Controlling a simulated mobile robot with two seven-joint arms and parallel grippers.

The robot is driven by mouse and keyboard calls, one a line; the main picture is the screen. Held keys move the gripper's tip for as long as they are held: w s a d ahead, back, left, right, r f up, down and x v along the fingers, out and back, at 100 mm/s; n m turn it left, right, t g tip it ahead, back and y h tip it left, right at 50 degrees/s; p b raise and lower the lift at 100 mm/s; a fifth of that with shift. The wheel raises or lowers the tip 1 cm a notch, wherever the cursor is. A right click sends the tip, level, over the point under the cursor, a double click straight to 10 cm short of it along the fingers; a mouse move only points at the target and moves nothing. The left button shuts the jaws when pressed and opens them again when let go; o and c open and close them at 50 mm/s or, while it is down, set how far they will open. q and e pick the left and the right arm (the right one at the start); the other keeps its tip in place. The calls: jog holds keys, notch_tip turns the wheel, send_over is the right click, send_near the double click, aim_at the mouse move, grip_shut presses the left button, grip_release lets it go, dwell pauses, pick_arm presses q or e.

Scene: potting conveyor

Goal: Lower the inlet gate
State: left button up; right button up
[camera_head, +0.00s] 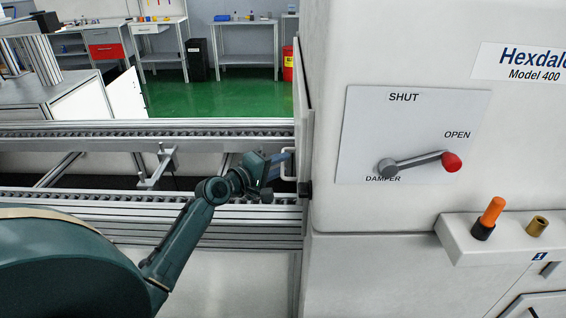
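The inlet gate (302,110) appears as a narrow upright pale panel, seen almost edge-on, at the left side of the white machine. A small pale bar handle (288,150) stands out from its left face. My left gripper (281,159) comes in from the left above the conveyor, with its fingers at the handle. The fingers are small and partly overlap the handle, so I cannot tell whether they are closed on it. My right gripper is not in view.
The machine's front has a damper lever (420,162) with a red knob pointing to OPEN. An orange-handled tool (488,218) stands on a ledge to the right. Conveyor rails (150,130) run across behind and below my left arm. Benches stand far back on green floor.

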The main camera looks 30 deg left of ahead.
pick_arm(q)
jog(key=shift+x, duration=0.9)
jog(key=shift+c, duration=0.2)
grip_shut()
